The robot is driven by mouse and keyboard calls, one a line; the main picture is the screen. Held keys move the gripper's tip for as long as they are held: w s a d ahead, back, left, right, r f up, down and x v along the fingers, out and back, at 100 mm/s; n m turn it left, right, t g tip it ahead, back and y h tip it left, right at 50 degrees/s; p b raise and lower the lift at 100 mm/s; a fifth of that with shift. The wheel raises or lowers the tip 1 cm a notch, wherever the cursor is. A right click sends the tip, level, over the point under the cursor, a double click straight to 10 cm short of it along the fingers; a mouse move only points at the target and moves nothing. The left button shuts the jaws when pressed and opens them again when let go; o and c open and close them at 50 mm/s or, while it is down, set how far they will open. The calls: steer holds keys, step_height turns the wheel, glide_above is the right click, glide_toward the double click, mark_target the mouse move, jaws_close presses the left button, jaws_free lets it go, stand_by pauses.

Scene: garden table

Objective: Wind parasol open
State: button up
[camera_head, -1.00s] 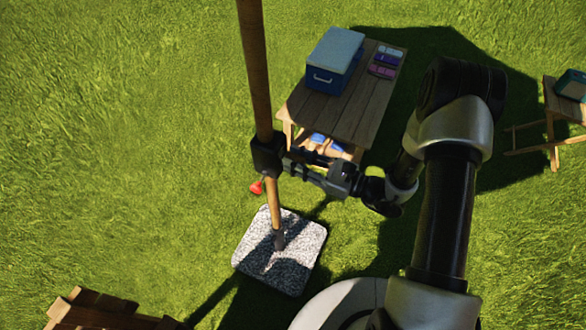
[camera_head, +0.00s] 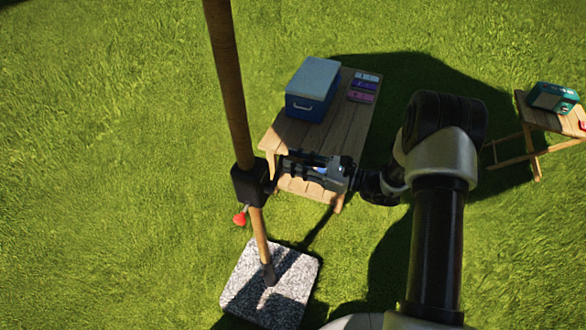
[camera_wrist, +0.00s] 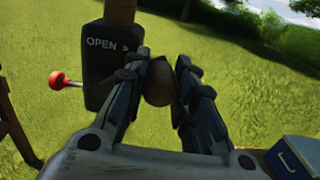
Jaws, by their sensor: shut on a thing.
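The parasol's wooden pole (camera_head: 228,90) rises at the left of the head view from a speckled stone base (camera_head: 240,296). A black crank housing (camera_head: 246,184) sits on the pole; in the wrist view it (camera_wrist: 106,68) reads "OPEN" with an arrow to the right. A red knob (camera_head: 239,219) on a short pin sticks out from the housing; it also shows in the wrist view (camera_wrist: 57,80). My gripper (camera_wrist: 161,72) is shut on a round brown crank knob (camera_wrist: 158,90), right of the housing. The crank arm is mostly hidden by the fingers. The canopy is out of view.
A wooden table (camera_head: 337,120) behind my gripper bears a blue cooler (camera_head: 312,95) and small coloured packs (camera_head: 363,87). A folding side table (camera_head: 528,111) with a green box (camera_head: 553,97) stands at the right. Grass left of the pole is clear.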

step_height(320, 180, down, 12)
steer(key=s+b, duration=0.2)
steer(key=b, duration=0.6)
steer(key=shift+s+a+f, duration=0.15)
steer(key=shift+a+f, duration=0.1)
steer(key=shift+a, duration=0.15)
steer(key=o, duration=1.2)
steer(key=shift+r, duration=0.1)
steer(key=shift+c, duration=0.2)
steer(key=v, duration=1)
steer(key=shift+r, duration=0.1)
